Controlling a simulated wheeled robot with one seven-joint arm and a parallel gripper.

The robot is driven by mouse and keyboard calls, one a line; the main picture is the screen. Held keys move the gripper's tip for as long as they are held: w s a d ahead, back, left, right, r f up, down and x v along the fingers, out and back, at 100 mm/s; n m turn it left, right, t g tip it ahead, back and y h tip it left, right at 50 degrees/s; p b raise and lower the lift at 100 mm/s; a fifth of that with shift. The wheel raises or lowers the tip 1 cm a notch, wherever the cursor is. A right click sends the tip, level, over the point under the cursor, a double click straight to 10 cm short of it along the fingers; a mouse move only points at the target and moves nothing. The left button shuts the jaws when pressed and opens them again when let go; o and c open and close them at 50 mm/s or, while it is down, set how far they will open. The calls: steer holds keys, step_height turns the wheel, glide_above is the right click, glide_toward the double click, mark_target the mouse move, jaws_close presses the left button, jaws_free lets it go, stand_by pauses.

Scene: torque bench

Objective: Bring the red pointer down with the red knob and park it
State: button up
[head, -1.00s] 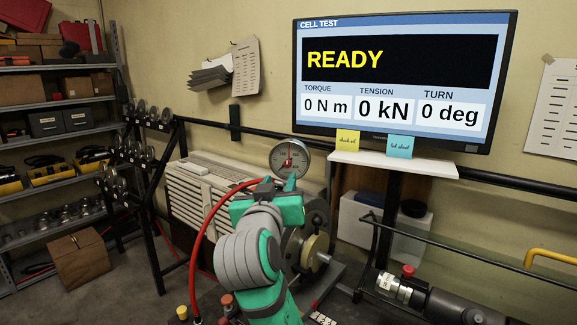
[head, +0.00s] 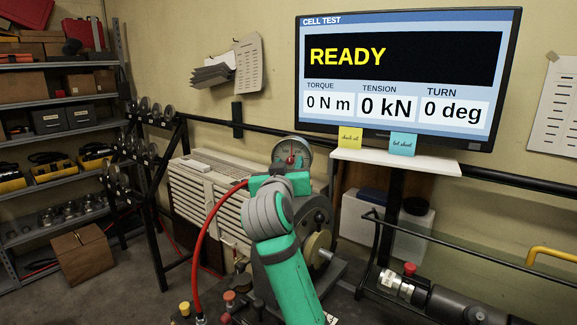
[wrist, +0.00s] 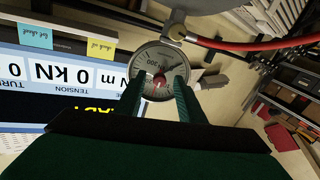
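The round dial gauge (head: 290,145) has a pale face and a grey rim, and stands in front of the wall. Its red knob (head: 291,159) shows near the dial's centre, just above my green gripper (head: 283,172), which hides the lower dial. In the wrist view, the gauge (wrist: 151,62) appears turned on its side or upside down, and a small red part (wrist: 158,85) shows between my fingers. My gripper (wrist: 159,80) is open, with one finger on each side and nothing held. The red pointer's exact reading is too small to tell.
A monitor (head: 400,60) reads READY with zeros for torque, tension and turn. A red hose (head: 202,240) runs on the left of my arm. A white shelf (head: 395,163) and a black rail (head: 520,180) lie to the right. Metal shelving (head: 50,130) stands at far left.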

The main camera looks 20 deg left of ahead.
jaws_close()
steer(key=n, duration=0.4)
steer(key=shift+n, duration=0.4)
steer(key=n, duration=0.4)
steer(key=shift+d+r, duration=0.1)
steer(key=shift+d, duration=0.05)
steer(key=n, duration=0.3)
steer(key=shift+n+g+h, duration=0.3)
steer(key=shift+n+h, duration=0.1)
steer(key=shift+a+n, duration=0.2)
steer(key=shift+n, duration=1.6)
